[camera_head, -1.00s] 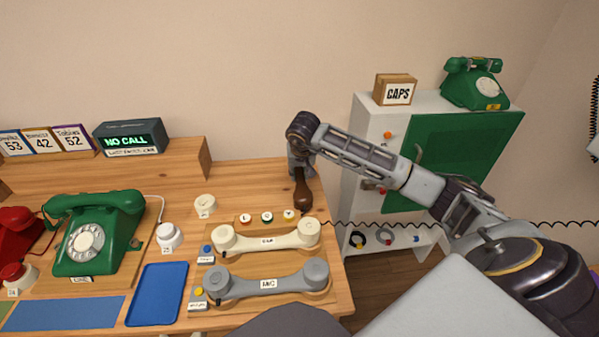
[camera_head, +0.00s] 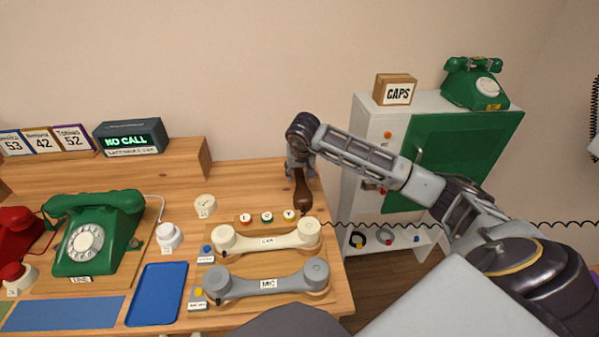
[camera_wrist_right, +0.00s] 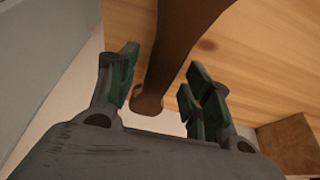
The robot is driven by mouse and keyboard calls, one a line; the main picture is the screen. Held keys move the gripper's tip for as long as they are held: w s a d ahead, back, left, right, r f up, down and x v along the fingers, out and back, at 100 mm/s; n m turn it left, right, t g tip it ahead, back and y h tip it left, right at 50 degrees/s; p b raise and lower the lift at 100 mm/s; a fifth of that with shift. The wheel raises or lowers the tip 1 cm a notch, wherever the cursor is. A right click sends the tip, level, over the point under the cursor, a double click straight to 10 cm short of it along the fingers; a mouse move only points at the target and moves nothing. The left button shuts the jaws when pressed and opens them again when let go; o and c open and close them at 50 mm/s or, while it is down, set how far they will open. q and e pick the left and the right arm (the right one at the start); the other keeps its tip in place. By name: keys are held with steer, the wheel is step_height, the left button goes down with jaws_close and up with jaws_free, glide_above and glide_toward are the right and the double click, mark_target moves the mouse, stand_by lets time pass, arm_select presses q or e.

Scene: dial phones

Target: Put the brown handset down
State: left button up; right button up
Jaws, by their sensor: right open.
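The brown handset (camera_head: 302,193) is at the right end of the wooden desk, behind the cream handset, seen nearly end-on. In the right wrist view the brown handset (camera_wrist_right: 178,45) runs between the two green-padded fingers, with visible gaps on both sides. My right gripper (camera_head: 301,172) is over the handset's far part, its fingers open around it; it also shows in the right wrist view (camera_wrist_right: 158,92). Whether the handset rests fully on a cradle is hidden by the gripper. My left gripper is not in view.
A cream handset (camera_head: 268,239) and a grey handset (camera_head: 268,283) lie on cradles in front. A green dial phone (camera_head: 95,235), a blue tray (camera_head: 157,294) and a white cabinet (camera_head: 362,150) flank them. A dark coiled cord (camera_head: 420,223) stretches right from the handsets.

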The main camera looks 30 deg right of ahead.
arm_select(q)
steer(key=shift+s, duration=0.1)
arm_select(e)
steer(key=shift+r, duration=0.1)
steer(key=shift+r, duration=0.2)
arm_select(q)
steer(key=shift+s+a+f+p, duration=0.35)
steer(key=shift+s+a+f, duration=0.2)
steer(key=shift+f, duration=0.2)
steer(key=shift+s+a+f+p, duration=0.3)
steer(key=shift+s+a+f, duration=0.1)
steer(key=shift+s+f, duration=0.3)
arm_select(e)
steer(key=v, duration=1.1)
steer(key=shift+r, duration=0.35)
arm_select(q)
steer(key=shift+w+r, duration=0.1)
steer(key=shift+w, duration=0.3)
arm_select(e)
steer(key=shift+s, duration=0.1)
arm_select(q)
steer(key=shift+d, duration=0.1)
arm_select(e)
steer(key=shift+o, duration=0.4)
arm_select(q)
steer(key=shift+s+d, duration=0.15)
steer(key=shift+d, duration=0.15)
arm_select(e)
steer(key=shift+a+f, duration=0.1)
